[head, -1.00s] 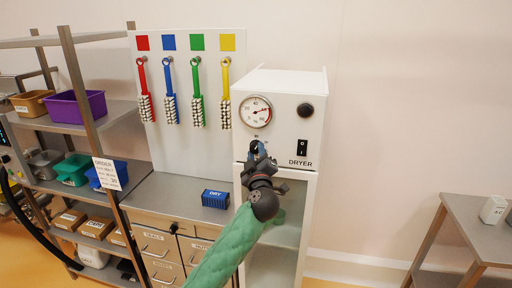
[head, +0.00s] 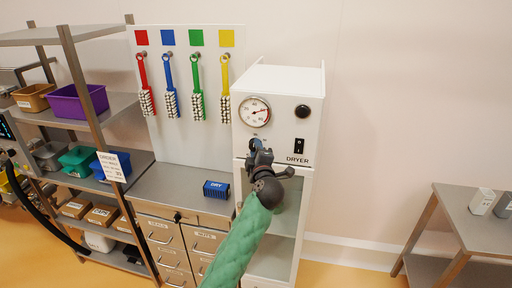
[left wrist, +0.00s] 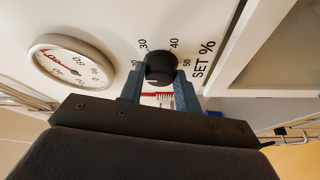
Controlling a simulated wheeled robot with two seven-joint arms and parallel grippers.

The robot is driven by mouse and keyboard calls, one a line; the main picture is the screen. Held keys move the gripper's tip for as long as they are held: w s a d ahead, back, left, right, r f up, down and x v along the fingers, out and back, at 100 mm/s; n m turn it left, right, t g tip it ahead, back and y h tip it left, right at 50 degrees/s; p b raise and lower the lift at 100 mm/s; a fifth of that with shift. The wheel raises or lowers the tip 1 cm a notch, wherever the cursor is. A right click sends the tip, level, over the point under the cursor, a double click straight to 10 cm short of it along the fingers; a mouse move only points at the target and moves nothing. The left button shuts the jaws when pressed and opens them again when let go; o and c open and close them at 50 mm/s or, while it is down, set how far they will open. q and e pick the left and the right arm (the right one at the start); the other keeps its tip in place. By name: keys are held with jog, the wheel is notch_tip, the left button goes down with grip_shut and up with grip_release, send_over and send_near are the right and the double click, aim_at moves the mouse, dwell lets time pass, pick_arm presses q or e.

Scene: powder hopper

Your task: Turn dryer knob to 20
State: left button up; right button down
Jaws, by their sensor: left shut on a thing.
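The white dryer cabinet (head: 285,85) stands in the middle of the head view, with a round gauge, a black button and a black switch on its front. My left gripper (head: 256,146) is at the dryer's front below the gauge. In the left wrist view the round black dryer knob (left wrist: 160,67) sits between the two blue-grey fingers, which are shut on it. The numbers 30, 40 and 50 and the words "SET %" show around the knob. My fingers largely hide the knob in the head view. My right gripper is not in view.
The gauge (head: 254,111) has a red needle. A blue box marked DRY (head: 216,189) sits on the metal counter (head: 175,190) left of the dryer. Colored brushes hang on the white board (head: 185,140). A metal table (head: 455,210) stands at the right.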

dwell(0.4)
pick_arm(q)
jog(key=o, duration=1)
jog(key=shift+c, duration=0.2)
